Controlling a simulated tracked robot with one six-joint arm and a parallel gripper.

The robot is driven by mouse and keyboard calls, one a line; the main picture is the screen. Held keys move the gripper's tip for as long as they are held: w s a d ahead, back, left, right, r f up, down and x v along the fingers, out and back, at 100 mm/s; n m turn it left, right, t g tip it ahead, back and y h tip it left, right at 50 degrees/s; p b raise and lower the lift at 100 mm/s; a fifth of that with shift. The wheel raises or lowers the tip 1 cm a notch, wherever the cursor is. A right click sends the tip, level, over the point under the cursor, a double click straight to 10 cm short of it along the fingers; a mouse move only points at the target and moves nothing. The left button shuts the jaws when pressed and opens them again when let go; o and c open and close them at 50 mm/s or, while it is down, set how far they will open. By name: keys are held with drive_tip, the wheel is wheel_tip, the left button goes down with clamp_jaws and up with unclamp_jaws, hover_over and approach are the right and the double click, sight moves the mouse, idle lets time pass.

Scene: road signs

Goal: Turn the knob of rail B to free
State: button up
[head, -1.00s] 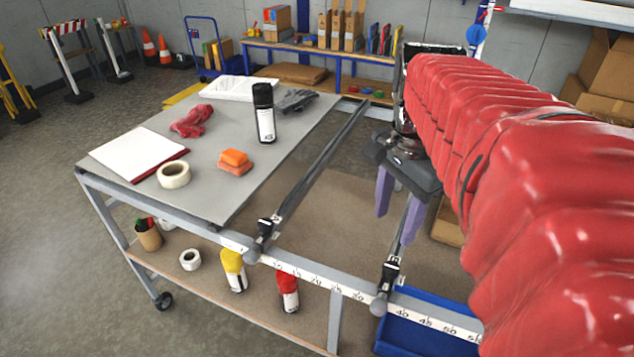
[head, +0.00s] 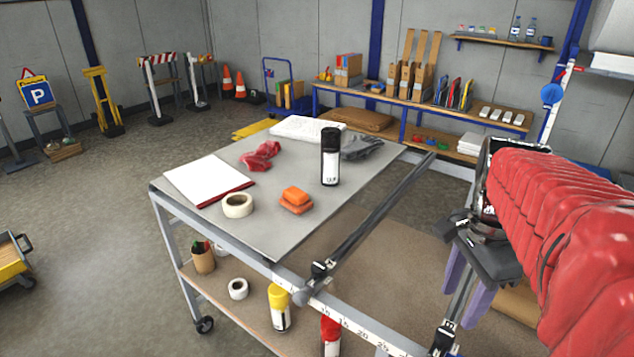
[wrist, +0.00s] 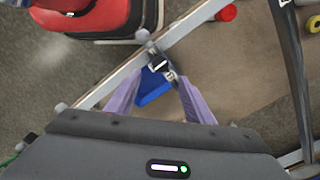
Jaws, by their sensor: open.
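Two dark rails run across the open part of the table frame, each with a black clamp and a round grey knob at its front end. The left rail (head: 375,218) and its knob (head: 301,298) show fully. The right rail (head: 461,303) is partly hidden by my gripper, its clamp (head: 444,338) at the bottom edge. I cannot read which is rail B. My gripper (head: 466,286), with two purple fingers, is open and empty over the right rail. In the wrist view, a rail clamp (wrist: 159,66) and grey knob (wrist: 142,36) lie beyond and between the open fingers (wrist: 160,101).
A blue bin (wrist: 153,88) sits below the rail. A marked scale runs along the front frame bar.

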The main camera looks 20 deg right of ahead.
sight(446, 333)
wheel_tip(446, 333, down, 9)
drive_tip(key=shift+f, duration=0.2)
idle(0.4)
